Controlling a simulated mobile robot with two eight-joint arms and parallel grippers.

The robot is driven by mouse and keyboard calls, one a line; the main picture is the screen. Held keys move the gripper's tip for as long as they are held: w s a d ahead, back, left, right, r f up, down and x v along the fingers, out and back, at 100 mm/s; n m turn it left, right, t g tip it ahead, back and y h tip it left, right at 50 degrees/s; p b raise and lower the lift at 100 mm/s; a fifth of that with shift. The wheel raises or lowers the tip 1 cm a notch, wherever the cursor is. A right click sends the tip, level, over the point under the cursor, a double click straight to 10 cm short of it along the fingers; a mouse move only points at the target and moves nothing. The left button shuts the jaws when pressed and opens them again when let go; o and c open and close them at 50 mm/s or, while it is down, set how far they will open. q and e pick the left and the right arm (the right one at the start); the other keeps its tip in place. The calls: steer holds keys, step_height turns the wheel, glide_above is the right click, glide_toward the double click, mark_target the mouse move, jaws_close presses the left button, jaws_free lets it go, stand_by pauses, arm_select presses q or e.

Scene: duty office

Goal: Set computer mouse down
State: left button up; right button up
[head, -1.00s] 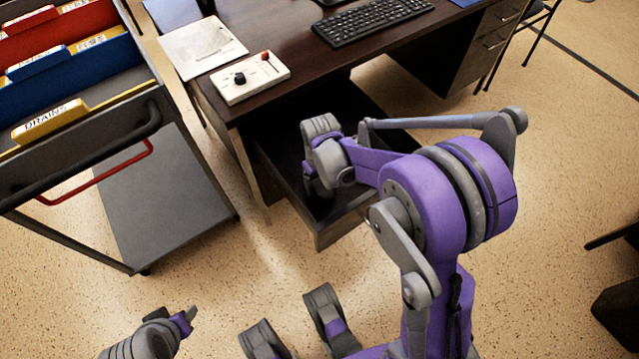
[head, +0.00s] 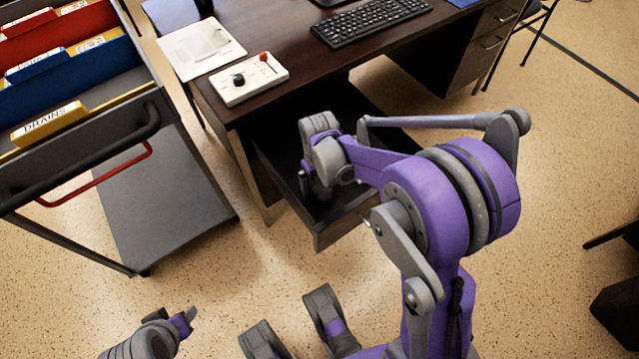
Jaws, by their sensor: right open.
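My right arm reaches over the open desk drawer (head: 334,233). My right gripper (head: 318,188) points down into the drawer, mostly hidden below its own wrist and in shadow, and is open. No computer mouse can be made out; the dark drawer interior around the gripper is partly covered by my arm. Part of my left arm shows at the bottom left edge, and the state of its gripper cannot be made out.
The dark desk (head: 300,50) carries a keyboard (head: 370,20), a white control box (head: 249,78) and papers (head: 200,48). A file trolley (head: 165,200) with coloured folders stands at left. Speckled floor is open in front of the drawer.

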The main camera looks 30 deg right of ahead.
mark_target(319, 185)
step_height(319, 185, up, 11)
steer(key=p, duration=0.2)
steer(key=shift+f+p, duration=0.2)
steer(key=shift+p, duration=0.15)
